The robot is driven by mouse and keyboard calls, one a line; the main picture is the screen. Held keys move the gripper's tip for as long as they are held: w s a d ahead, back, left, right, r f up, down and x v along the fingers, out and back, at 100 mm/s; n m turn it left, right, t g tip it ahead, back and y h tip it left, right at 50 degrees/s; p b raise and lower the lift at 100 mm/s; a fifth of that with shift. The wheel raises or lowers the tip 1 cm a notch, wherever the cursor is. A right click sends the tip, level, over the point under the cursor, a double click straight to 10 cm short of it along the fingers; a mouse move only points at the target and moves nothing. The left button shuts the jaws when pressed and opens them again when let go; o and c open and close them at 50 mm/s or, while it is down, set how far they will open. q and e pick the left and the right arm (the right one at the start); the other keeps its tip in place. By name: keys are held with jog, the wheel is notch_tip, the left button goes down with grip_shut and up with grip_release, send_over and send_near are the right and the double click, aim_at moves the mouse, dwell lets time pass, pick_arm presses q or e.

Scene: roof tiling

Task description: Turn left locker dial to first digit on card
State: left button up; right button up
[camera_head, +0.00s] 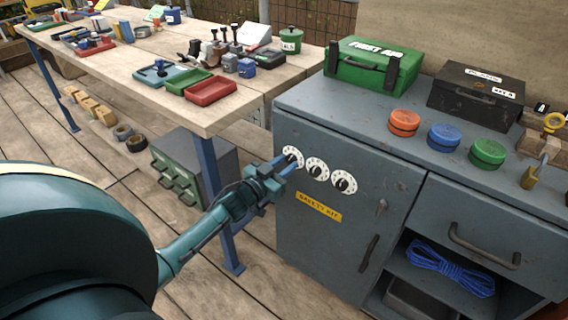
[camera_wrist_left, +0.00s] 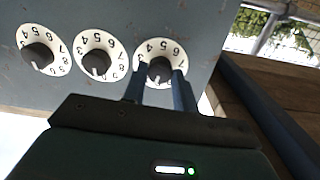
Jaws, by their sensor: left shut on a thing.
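The grey locker (camera_head: 330,207) has three round white dials with black knobs in a row on its door. My left gripper (camera_head: 283,164) is at the left dial (camera_head: 293,155), shut on its knob. In the left wrist view the fingers (camera_wrist_left: 158,80) stand on either side of this knob, and the dial (camera_wrist_left: 172,49) shows digits around its rim, partly hidden by the fingers. The middle dial (camera_head: 317,168) and the right dial (camera_head: 344,183) are untouched. I cannot make out the card with the digits. My right gripper is not in view.
A yellow label (camera_head: 318,206) and a black handle (camera_head: 369,253) are on the locker door. The green first aid box (camera_head: 373,67) and coloured round tins stand on top. The wooden workbench (camera_head: 130,75) with trays and tools stands to the left, its blue leg near my arm.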

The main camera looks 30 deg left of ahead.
pick_arm(q)
jog(key=m, duration=0.2)
jog(key=shift+m, duration=0.4)
jog(key=m, duration=0.2)
jog(key=shift+m, duration=0.4)
jog(key=m, duration=0.3)
jog(key=shift+m, duration=1.2)
jog(key=o, duration=1)
